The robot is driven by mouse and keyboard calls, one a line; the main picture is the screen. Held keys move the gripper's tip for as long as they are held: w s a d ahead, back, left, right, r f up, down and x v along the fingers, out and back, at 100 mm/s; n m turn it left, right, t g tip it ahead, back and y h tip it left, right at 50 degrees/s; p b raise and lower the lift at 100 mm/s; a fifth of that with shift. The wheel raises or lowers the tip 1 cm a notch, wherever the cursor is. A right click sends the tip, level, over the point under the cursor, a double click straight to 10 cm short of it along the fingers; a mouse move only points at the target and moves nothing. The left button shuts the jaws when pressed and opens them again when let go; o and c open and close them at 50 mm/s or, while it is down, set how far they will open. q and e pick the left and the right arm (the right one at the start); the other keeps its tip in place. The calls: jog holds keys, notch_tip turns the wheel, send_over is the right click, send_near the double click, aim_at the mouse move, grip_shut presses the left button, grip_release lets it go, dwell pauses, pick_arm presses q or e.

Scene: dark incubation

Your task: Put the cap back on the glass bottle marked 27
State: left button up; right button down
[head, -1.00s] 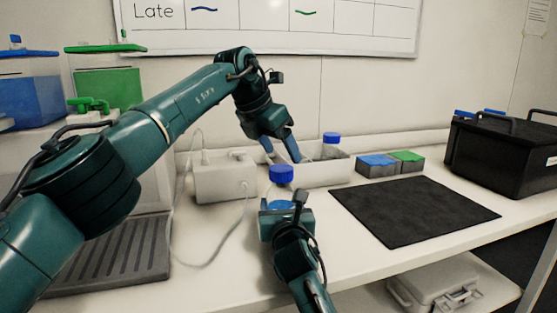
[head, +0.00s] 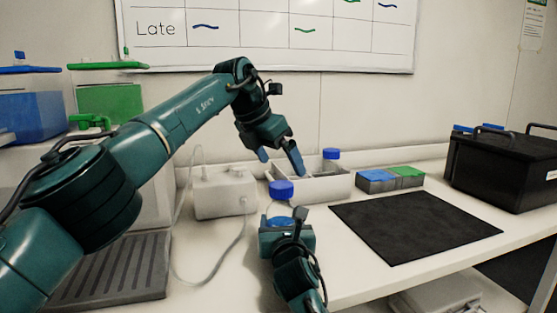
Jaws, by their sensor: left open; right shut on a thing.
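A clear bottle (head: 279,208) with a blue cap (head: 281,189) on its top stands upright in my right gripper (head: 282,225), which is shut on it at the front of the bench. The arm hides most of the bottle, and I cannot read any number. Whether the cap is fully seated is too small to tell. My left gripper (head: 280,162) is open and empty, with blue fingers spread, behind and above the cap, in front of the white tray (head: 325,187). A second blue cap (head: 331,154) shows at the back of the tray.
A white box with a cable (head: 224,194) stands left of the tray. A blue-lidded box (head: 376,176) and a green-lidded box (head: 406,170) sit right of it. A bare black mat (head: 415,219) lies at right, before a black crate (head: 502,170).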

pick_arm(q)
jog(key=v, duration=1.1)
jog(key=shift+r, duration=0.25)
jog(key=shift+s+a, duration=0.1)
pick_arm(e)
jog(key=shift+c, duration=1.5)
grip_release()
pick_arm(q)
notch_tip(320, 180, up, 3)
jog(key=p, duration=0.3)
pick_arm(e)
jog(key=s, duration=0.4)
jog(key=s+d, duration=0.1)
jog(key=s, duration=0.8)
jog(key=shift+d, duration=0.3)
